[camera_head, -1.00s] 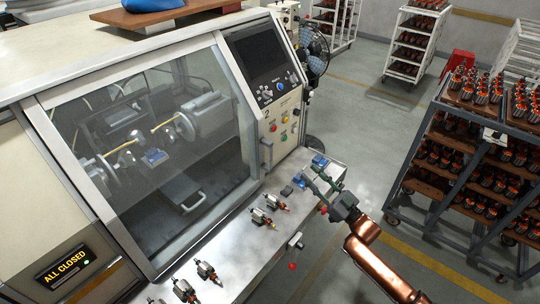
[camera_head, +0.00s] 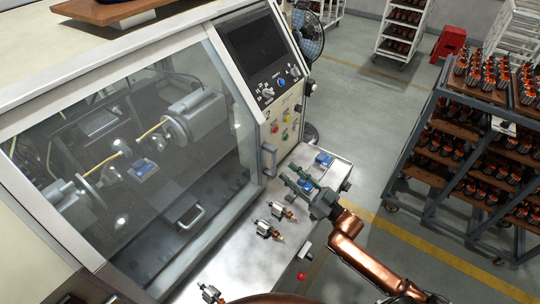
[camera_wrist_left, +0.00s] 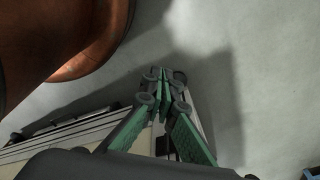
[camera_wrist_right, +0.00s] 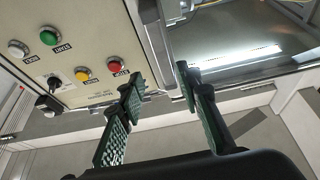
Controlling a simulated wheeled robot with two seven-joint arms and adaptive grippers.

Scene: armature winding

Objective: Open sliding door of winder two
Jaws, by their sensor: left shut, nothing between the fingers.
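The sliding door (camera_head: 160,135) of winder two is a glass panel in a light metal frame, and it looks closed. Its grey upright handle (camera_head: 268,160) is at the door's right edge, beside the control panel. My right gripper (camera_head: 290,176) is open, a little to the right of the handle and apart from it in the head view. Contact cannot be told. My left gripper (camera_wrist_left: 164,80) is shut and empty, seen only in the left wrist view.
Armatures (camera_head: 283,211) and blue pieces (camera_head: 324,159) lie on the metal ledge (camera_head: 240,250) below the door. Buttons (camera_head: 287,133) are close by the handle. A loaded rack (camera_head: 450,150) stands at right, with open floor between.

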